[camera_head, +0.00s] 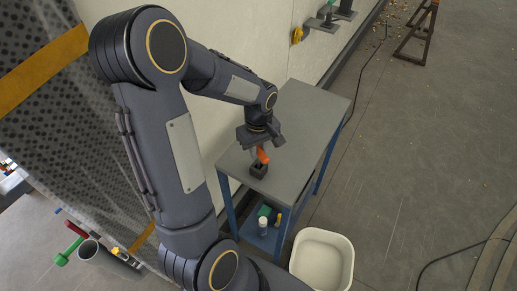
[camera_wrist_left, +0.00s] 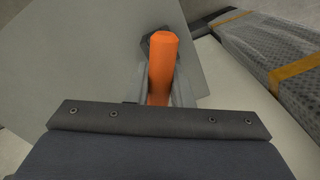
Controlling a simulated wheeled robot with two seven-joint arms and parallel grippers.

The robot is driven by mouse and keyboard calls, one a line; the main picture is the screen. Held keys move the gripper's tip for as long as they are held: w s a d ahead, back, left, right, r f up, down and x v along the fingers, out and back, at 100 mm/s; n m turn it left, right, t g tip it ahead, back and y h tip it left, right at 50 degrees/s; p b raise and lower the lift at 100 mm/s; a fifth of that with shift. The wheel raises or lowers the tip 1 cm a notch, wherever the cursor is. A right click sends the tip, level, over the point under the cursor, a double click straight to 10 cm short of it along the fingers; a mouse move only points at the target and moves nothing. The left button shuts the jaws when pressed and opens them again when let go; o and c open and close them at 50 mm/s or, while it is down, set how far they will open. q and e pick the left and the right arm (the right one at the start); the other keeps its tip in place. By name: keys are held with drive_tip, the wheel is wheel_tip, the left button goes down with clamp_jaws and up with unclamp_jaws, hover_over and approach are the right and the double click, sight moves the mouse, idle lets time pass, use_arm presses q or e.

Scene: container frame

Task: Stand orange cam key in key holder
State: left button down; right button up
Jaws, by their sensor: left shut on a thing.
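The orange cam key (camera_head: 262,155) is in my left gripper (camera_head: 260,146), which is shut on it above the grey table. The key hangs down, slightly tilted, with its lower end at or just above the dark key holder (camera_head: 258,171). I cannot tell whether the key's end is inside the holder. In the left wrist view the orange key (camera_wrist_left: 164,62) stands between the fingers of the left gripper (camera_wrist_left: 165,88). A dark part of the holder (camera_wrist_left: 146,45) shows behind the key, mostly hidden by it. My right gripper is not in view.
The grey table (camera_head: 305,115) has blue legs and is clear apart from the holder near its front corner. A lower shelf carries a white bottle (camera_head: 263,225) and small items. A white bin (camera_head: 322,258) stands on the floor in front. A pale wall (camera_head: 240,45) runs behind the table.

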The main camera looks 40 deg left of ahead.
use_arm(q)
drive_tip(key=shift+f+b, duration=1.05)
drive_tip(key=shift+f, duration=0.3)
drive_tip(key=c, duration=1.2)
unclamp_jaws()
wheel_tip(320, 180, up, 8)
drive_tip(key=shift+f, duration=0.1)
wheel_tip(320, 180, up, 6)
drive_tip(key=p, duration=0.5)
